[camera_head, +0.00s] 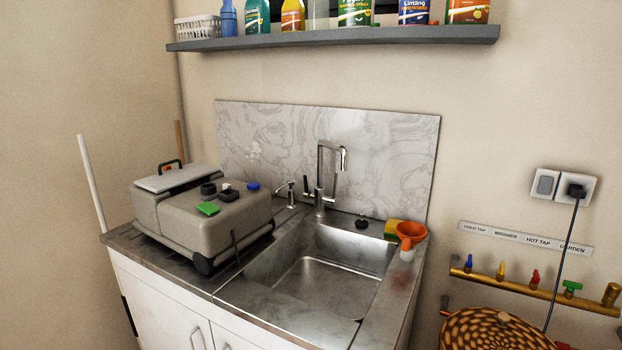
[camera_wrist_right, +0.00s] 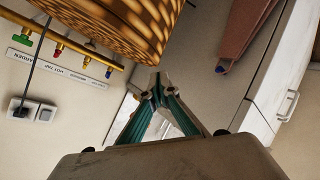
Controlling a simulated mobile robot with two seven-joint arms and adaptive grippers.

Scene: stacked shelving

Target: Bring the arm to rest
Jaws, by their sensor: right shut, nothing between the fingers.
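My right gripper (camera_wrist_right: 157,92) shows in the right wrist view, with its teal fingers angled in and their tips together. It is shut and empty. It is in free space, with a woven basket (camera_wrist_right: 112,32) beyond it at the upper left. Neither gripper nor arm shows in the head view. My left gripper is not in view.
In the head view, a sink (camera_head: 318,280) sits in a counter with a grey wheeled case (camera_head: 190,222) at its left. A shelf (camera_head: 340,37) of bottles hangs above. The basket (camera_head: 490,333) is low right, below a brass pipe (camera_head: 535,288) with coloured taps. White cabinets (camera_wrist_right: 290,85) stand at right in the wrist view.

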